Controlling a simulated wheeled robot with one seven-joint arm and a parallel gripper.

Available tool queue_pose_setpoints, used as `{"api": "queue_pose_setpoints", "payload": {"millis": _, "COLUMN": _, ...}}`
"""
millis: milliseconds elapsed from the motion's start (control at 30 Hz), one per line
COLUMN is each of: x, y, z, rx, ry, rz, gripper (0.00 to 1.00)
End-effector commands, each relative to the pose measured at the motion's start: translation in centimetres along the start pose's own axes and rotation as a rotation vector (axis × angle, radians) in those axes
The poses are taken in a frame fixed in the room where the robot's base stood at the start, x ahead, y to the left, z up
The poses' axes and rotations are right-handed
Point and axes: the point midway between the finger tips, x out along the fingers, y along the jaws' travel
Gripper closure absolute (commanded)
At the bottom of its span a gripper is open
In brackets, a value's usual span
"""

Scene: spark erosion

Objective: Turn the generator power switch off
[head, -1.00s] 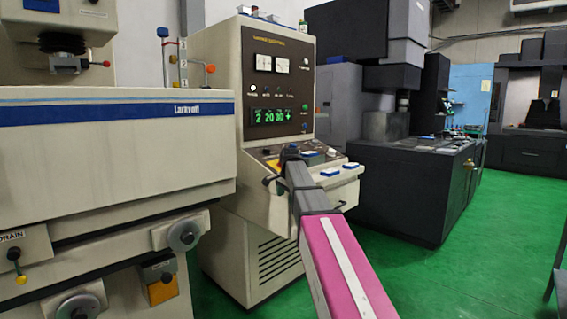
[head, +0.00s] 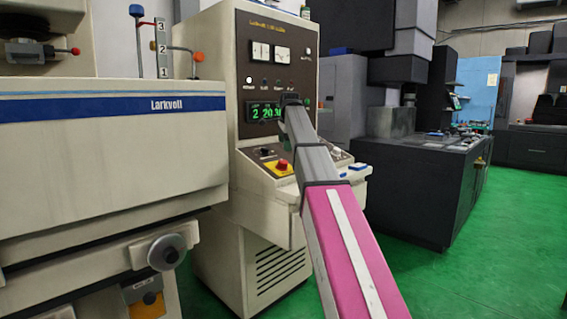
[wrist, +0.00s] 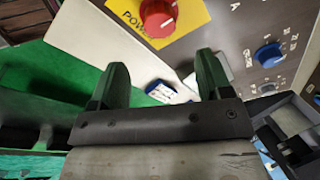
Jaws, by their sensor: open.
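The power switch is a red knob (head: 282,164) on a yellow plate (head: 272,170), on the sloping desk of the beige generator cabinet (head: 215,80). The red knob also shows at the top of the wrist view (wrist: 158,16), on the yellow plate (wrist: 194,14) with part of the word "POWER". My gripper (wrist: 162,75) is open and empty, its two dark fingers apart. The knob lies beyond the fingertips, apart from them. In the head view my gripper (head: 290,99) is above the desk, before the green display. Its fingers are hard to make out there. The knob's setting cannot be read.
A blue knob (wrist: 268,55) with a marked scale sits right of the plate in the wrist view. The beige Larkvolt machine (head: 110,150) stands close on the left. Dark machines (head: 410,180) stand behind on the right. Green floor (head: 460,260) is free at right.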

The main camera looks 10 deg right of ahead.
Motion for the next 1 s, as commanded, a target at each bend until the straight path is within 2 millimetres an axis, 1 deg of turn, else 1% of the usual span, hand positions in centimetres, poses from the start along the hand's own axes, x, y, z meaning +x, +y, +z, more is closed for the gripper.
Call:
{"api": "queue_pose_setpoints", "payload": {"millis": 400, "x": 7.1, "y": 0.1, "z": 0.0, "rx": -0.001, "ry": 0.0, "rz": 0.002, "gripper": 0.28}}
{"api": "queue_pose_setpoints", "payload": {"millis": 533, "x": 8.7, "y": 0.0, "z": 0.0, "rx": -0.001, "ry": 0.0, "rz": 0.001, "gripper": 0.28}}
{"api": "queue_pose_setpoints", "payload": {"millis": 700, "x": 9.8, "y": 0.0, "z": 0.0, "rx": -0.002, "ry": 0.0, "rz": 0.0, "gripper": 0.28}}
{"api": "queue_pose_setpoints", "payload": {"millis": 1000, "x": 10.0, "y": 0.0, "z": 0.0, "rx": -0.002, "ry": 0.0, "rz": 0.0, "gripper": 0.28}}
